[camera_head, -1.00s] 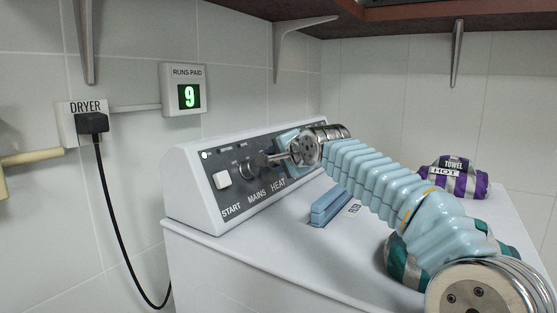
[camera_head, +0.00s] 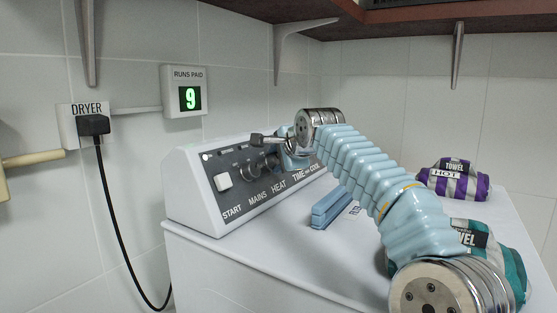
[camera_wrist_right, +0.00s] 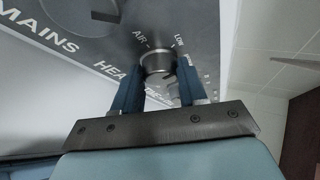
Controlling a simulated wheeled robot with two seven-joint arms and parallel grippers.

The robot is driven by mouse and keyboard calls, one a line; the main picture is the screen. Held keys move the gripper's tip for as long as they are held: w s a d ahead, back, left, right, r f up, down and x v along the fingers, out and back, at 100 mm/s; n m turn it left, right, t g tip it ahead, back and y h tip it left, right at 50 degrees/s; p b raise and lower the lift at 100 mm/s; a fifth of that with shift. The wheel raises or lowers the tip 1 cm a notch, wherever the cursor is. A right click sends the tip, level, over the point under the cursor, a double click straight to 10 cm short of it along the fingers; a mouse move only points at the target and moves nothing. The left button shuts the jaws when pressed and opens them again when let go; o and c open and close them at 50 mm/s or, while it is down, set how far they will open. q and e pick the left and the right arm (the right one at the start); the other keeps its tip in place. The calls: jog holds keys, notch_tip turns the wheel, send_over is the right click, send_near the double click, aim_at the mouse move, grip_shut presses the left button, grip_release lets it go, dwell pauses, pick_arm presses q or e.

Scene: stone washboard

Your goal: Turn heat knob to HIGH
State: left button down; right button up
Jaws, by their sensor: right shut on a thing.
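The heat knob (camera_wrist_right: 158,62) is a round metal knob above the HEAT label on the dark panel, with AIR and LOW printed around it in the right wrist view. My right gripper (camera_wrist_right: 159,72) has its two blue fingers on either side of this knob, shut on it. The HIGH mark and the knob's exact setting cannot be read. In the head view, the right gripper (camera_head: 276,145) is at the control panel (camera_head: 229,195) above HEAT and partly hides the knobs there. My left gripper is out of view.
The panel sits on a white dryer (camera_head: 200,252). A white START button (camera_head: 223,182) is left of the knobs. A blue block (camera_head: 329,207) lies on the dryer top, with a purple striped towel (camera_head: 455,182) and a teal towel (camera_head: 488,255) at the right.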

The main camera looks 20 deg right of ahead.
jog(key=o, duration=1.1)
jog(key=shift+c, duration=0.2)
jog(key=b+v, duration=0.1)
jog(key=v, duration=1.2)
jog(key=shift+s+r+b, duration=0.15)
jog(key=shift+s+b, duration=0.2)
jog(key=shift+d, duration=0.1)
